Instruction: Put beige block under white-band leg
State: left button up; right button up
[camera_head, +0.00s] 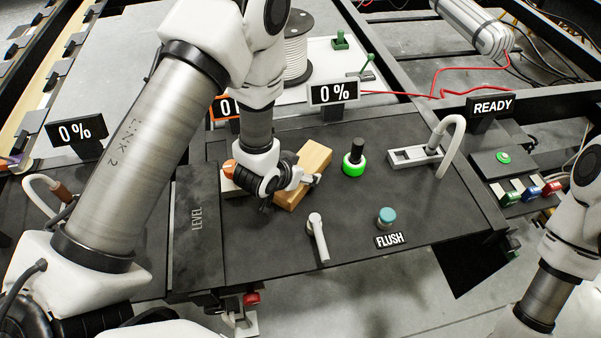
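The beige block (315,156) lies at an angle on the dark panel, left of the green-ringed black knob. My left gripper (308,183) is low at the panel, with a finger across the block's middle. The gripper covers part of the block, and I cannot tell whether it is shut on it or only beside it. I cannot pick out a leg with a white band in this view. My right arm shows at the right edge, but its gripper is outside the picture.
A black knob with a green ring (353,160), a white lever (318,238) and a teal FLUSH button (386,217) stand on the panel. A grey hose (455,145) curves up at its right. A spool (298,48) stands behind. The panel's front right is clear.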

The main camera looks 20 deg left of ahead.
pick_arm(q)
notch_tip(320, 180, up, 9)
jog(key=shift+f, duration=0.1)
jog(key=s+f, duration=0.1)
jog(key=f, duration=0.1)
jog(key=s+f, duration=0.1)
jog(key=f, duration=0.1)
jog(key=s+d+f, duration=0.1)
jog(key=f, duration=0.1)
jog(key=shift+s+d+f, duration=0.1)
jog(key=shift+s+f, duration=0.15)
jog(key=shift+s, duration=0.05)
jog(key=shift+f+n+y, duration=0.3)
jog(key=shift+n+y, duration=0.1)
jog(key=shift+n, duration=0.1)
jog(key=shift+w+a+r+n+y, duration=0.35)
jog(key=shift+w+r+n+y, duration=0.15)
jog(key=shift+r+n, duration=0.15)
jog(key=shift+f, duration=0.1)
